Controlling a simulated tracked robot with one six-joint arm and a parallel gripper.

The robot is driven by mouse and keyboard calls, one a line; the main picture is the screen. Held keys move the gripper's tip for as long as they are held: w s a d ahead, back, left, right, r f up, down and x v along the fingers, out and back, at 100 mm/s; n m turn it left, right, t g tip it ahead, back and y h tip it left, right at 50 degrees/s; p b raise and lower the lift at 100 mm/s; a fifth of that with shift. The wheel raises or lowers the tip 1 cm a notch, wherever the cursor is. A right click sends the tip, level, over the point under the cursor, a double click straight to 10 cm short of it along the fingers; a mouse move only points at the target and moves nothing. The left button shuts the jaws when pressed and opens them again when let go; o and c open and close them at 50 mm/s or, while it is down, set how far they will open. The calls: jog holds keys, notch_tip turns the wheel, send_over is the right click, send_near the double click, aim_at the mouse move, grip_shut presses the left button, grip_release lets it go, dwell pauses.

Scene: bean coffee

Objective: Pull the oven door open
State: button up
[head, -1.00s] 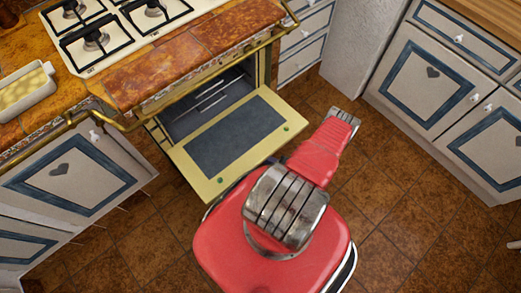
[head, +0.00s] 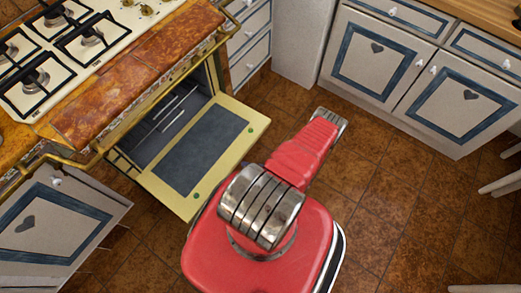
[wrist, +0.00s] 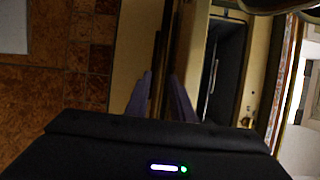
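The oven door (head: 158,186) is a cream-yellow panel with a dark window and small green dots at its outer corners. In the head view it is swung down and out, and the oven cavity (head: 165,125) with its rack shows behind it. In the wrist view the door's pale panel (wrist: 135,55) stands upright in the picture, left of the dark cavity (wrist: 228,75). My gripper (wrist: 163,85) has two purple-grey fingers apart, in front of the door panel. I cannot tell whether they touch it. The head view does not show my gripper.
The stove top (head: 85,35) with black burner grates is above the oven, with a brass rail (head: 165,85) along its tiled front. Cabinets (head: 395,65) stand along the back right. Brown tiled floor (head: 400,190) is clear to the right. White furniture legs (head: 500,185) show at the right edge.

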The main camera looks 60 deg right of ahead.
jog(key=shift+v, duration=2.7)
